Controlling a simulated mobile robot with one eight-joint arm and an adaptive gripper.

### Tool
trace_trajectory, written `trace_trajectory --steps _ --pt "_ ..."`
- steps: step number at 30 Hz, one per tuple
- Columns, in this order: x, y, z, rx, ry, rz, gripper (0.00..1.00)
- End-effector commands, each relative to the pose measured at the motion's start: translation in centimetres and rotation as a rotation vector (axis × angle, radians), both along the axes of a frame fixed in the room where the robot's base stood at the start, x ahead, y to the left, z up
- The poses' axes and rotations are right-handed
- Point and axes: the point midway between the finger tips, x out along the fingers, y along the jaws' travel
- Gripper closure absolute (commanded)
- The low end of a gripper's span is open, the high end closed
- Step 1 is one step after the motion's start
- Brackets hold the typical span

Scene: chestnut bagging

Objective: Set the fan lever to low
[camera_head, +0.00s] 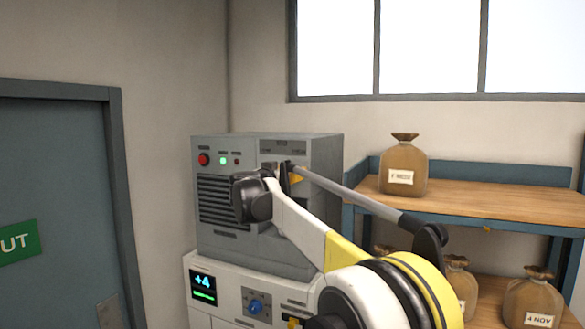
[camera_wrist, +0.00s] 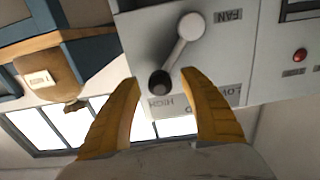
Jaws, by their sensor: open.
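The fan lever (camera_wrist: 176,55) is a light grey arm with a round pivot and a dark knob, on a panel marked FAN in the wrist view. My gripper (camera_wrist: 160,77) is open, with one yellow finger on each side of the knob in the picture. I cannot tell whether they touch it. In the head view my gripper (camera_head: 290,174) is at the upper right front of the grey machine (camera_head: 245,240), hiding most of the lever.
The machine has a red button (camera_head: 204,159) and a green lamp (camera_head: 223,160). A white cabinet below carries a display (camera_head: 203,284) reading +4 and a blue dial (camera_head: 255,306). At right a shelf (camera_head: 480,196) holds several sacks. A blue door (camera_head: 50,200) stands at left.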

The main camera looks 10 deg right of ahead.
Motion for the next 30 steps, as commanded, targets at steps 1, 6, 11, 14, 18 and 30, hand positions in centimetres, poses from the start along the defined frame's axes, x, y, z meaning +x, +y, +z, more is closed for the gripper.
trace_trajectory --steps 1,6,11,14,18,30 --pt "0.39 -0.35 0.12 0.0 0.0 -0.001 0.49" --pt "0.96 -0.76 0.01 0.0 0.0 0.0 0.49" --pt "0.96 -0.75 -0.03 0.0 0.0 0.0 0.49" --pt "0.96 -0.74 -0.04 0.0 0.0 0.0 0.62" --pt "0.95 -0.74 -0.03 0.001 0.001 0.0 1.0" --pt "0.56 -0.61 0.05 -0.016 0.013 0.0 1.0"
